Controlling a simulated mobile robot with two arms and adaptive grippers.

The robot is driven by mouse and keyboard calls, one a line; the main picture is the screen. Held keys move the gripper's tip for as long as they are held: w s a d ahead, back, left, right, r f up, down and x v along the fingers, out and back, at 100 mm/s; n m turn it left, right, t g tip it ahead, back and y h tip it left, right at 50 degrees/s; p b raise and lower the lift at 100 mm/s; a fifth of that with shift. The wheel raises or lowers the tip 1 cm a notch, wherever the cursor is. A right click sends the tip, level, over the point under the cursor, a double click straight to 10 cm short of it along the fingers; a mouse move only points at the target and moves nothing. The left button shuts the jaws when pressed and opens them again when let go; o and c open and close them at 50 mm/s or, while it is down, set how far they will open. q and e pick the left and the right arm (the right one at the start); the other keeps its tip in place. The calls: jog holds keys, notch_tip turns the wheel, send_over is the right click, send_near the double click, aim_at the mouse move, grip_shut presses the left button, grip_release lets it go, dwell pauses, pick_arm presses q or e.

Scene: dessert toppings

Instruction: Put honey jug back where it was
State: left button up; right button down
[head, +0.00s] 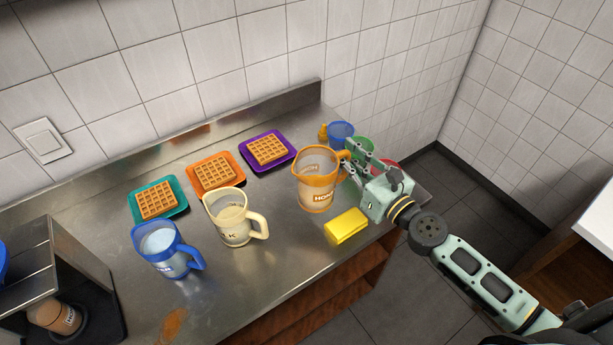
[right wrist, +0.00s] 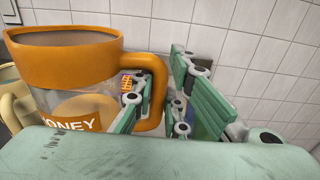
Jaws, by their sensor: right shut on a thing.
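The honey jug (head: 316,183) is clear with an orange rim, base and handle, and stands upright at the right part of the steel counter. In the right wrist view the honey jug (right wrist: 70,65) fills the left side, with its label partly hidden at the bottom. My right gripper (head: 349,160) is at the jug's handle; in the right wrist view its fingers (right wrist: 160,95) are on either side of the handle. I cannot tell whether the jug's base touches the counter. My left gripper is not in view.
A yellow sponge (head: 346,226) lies just in front of the jug. A cream jug (head: 233,218) and a blue jug (head: 163,250) stand to the left. Waffles lie on teal (head: 181,187), orange (head: 239,172) and purple (head: 290,152) plates. Blue (head: 341,131), green and red bowls sit behind the gripper.

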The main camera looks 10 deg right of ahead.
jog(key=w+a+f+b, duration=0.1)
jog(key=w+f+b, duration=0.1)
jog(key=f, duration=0.1)
jog(key=w+a+f+b, duration=0.2)
jog(key=w+f, duration=0.1)
jog(key=w+a+f+b, duration=0.1)
jog(key=w+f+b, duration=0.1)
jog(key=w+f, duration=0.1)
jog(key=shift+w+a+f+b, duration=0.15)
jog(key=shift+a+f+b, duration=0.15)
jog(key=shift+a+b, duration=0.1)
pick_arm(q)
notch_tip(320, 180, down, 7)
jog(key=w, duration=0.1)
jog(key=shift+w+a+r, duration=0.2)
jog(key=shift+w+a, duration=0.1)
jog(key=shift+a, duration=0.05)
pick_arm(e)
jog(key=shift+r, duration=0.1)
jog(key=c, duration=1.7)
grip_release()
jog(key=shift+f, duration=0.2)
jog(key=shift+c, duration=0.2)
